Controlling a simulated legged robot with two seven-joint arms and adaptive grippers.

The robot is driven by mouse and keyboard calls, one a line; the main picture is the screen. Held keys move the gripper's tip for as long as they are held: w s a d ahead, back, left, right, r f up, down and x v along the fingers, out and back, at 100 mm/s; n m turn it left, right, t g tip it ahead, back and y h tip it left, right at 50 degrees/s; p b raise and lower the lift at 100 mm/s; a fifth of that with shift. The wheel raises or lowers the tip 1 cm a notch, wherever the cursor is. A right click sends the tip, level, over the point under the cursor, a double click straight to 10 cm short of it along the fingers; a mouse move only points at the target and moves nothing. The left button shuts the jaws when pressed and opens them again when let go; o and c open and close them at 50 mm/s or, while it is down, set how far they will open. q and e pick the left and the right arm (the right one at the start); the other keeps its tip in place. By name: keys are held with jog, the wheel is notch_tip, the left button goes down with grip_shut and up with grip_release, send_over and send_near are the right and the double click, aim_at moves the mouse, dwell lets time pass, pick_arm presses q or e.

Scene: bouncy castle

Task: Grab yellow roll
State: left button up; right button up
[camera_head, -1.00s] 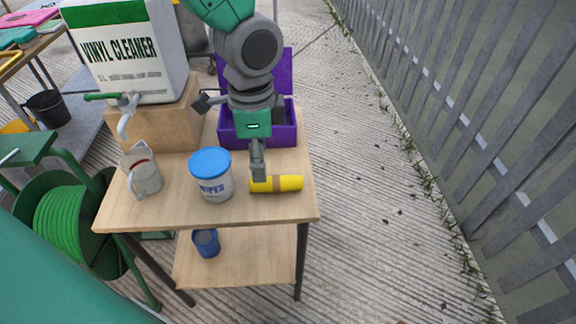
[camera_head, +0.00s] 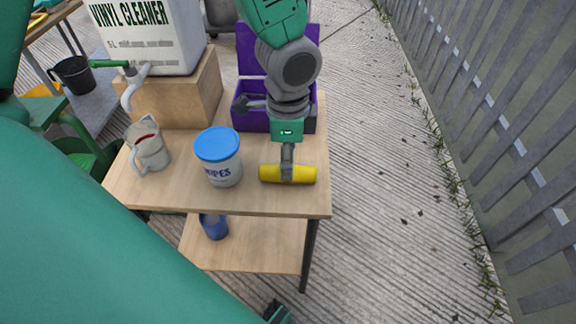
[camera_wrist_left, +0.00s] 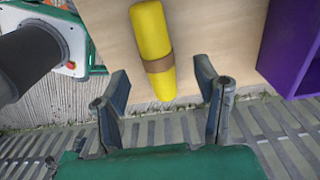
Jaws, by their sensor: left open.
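The yellow roll (camera_head: 306,174) lies on its side near the right front corner of the wooden table, with a brown band around it (camera_wrist_left: 158,65). My left gripper (camera_head: 287,176) points down over the roll's middle in the head view and hides part of it. In the left wrist view my left gripper (camera_wrist_left: 163,75) is open, with one finger on each side of the roll and visible gaps between. A small dark and green part at the bottom edge of the head view looks like my right gripper (camera_head: 276,312); its jaws cannot be made out.
A wipes tub (camera_head: 218,158) stands left of the roll, with a metal jug (camera_head: 148,148) further left. Behind are an open purple box (camera_head: 252,120) and a vinyl cleaner jug (camera_head: 150,40) on a wooden block (camera_head: 185,103). A blue cup (camera_head: 214,227) sits on the lower shelf.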

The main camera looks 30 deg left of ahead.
pick_arm(q)
notch_tip(320, 180, down, 4)
jog(key=shift+s+f+b, duration=0.1)
jog(key=shift+b, duration=0.85)
jog(key=shift+f, duration=0.4)
jog(key=shift+r, duration=0.1)
jog(key=shift+c, duration=1.2)
grip_shut()
